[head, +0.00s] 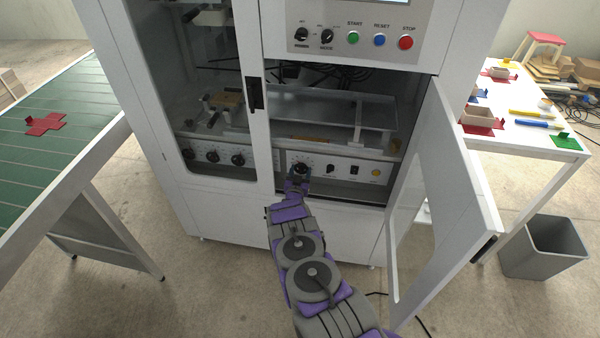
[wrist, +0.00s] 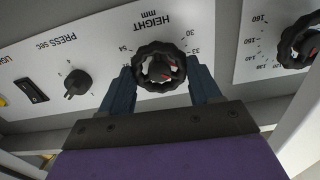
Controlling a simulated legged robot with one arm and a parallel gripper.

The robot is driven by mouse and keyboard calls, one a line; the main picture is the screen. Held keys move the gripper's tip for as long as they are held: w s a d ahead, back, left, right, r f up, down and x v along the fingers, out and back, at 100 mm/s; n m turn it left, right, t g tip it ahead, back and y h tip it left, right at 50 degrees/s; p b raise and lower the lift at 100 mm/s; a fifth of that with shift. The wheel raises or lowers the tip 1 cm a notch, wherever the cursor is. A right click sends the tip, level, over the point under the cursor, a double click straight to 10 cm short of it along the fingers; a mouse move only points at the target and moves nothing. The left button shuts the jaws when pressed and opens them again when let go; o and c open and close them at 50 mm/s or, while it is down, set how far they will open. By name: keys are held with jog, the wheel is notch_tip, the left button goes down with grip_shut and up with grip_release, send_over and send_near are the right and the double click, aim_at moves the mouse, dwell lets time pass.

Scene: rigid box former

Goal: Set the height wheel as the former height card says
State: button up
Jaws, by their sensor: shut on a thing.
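The height wheel (wrist: 160,66) is a black scalloped knob on a white panel that reads upside down in the wrist view, marked HEIGHT mm. The numbers 30 and 33 show at its right and 54 at its left; other numbers are hidden. A small red mark shows near its hub; I cannot tell its exact reading. My gripper (wrist: 162,84) is shut on the wheel, one blue finger on each side. In the head view, my gripper (head: 297,180) reaches the wheel (head: 299,168) low in the machine's open bay. I cannot make out a height card.
A PRESS SEC knob (wrist: 77,82) and another black wheel (wrist: 302,42) flank the height wheel. The open door (head: 440,200) stands right of my arm. A green-topped table (head: 70,110) is at left, a white table (head: 540,147) and bin (head: 543,248) at right.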

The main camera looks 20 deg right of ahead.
jog(key=m+p, duration=0.2)
jog(key=m, duration=0.2)
jog(key=shift+d+r+m+p, duration=0.1)
jog(key=shift+m+p, duration=0.45)
jog(key=shift+m, duration=0.55)
jog(key=shift+s+m, duration=0.1)
jog(key=shift+m, duration=2.1)
jog(key=shift+f, duration=0.2)
jog(key=shift+d, duration=0.1)
jog(key=o, duration=1.1)
jog(key=shift+c, duration=0.2)
jog(key=p+v, duration=0.5)
jog(key=v, duration=1.2)
